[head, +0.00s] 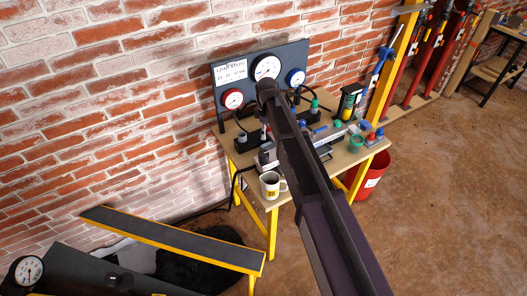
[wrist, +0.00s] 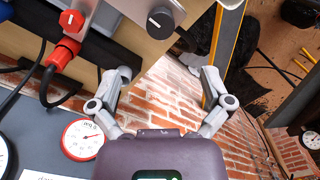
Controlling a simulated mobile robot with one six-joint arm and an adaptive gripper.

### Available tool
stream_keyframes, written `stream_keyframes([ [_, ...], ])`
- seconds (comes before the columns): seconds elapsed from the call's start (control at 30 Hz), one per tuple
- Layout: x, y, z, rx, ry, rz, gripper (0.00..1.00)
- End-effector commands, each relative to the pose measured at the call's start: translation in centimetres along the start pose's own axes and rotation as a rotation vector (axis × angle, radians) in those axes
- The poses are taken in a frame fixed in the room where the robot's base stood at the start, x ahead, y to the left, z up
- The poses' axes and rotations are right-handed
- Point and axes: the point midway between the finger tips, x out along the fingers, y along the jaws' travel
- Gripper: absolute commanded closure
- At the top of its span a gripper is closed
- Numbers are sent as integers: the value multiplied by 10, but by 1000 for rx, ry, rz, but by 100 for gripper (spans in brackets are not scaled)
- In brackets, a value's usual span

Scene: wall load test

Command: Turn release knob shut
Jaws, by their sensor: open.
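In the wrist view, a black round knob (wrist: 160,22) with a white pointer mark sits on a light metal block, and a red knob (wrist: 72,20) sits left of it. No label shows which is the release knob. My gripper (wrist: 167,74) is open and empty; its two grey fingers are spread apart, below the black knob in the picture and apart from it.
A gauge panel (head: 222,82) with a red-rimmed gauge (wrist: 83,140) stands at the brick wall. A red hose fitting (wrist: 62,55) with a black hose is near the red knob. A mug (head: 270,185) stands at the table's front edge. A red bucket (head: 371,178) is on the floor.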

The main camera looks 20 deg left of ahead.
Motion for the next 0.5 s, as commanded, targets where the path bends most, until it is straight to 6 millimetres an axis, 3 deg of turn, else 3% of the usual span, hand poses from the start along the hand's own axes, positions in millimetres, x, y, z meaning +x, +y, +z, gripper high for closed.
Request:
stream_keyframes([
  [0.13,-2,0,-13,-37,0,0,1],
  [0.5,-1,0,-12,-36,0,0,1],
])
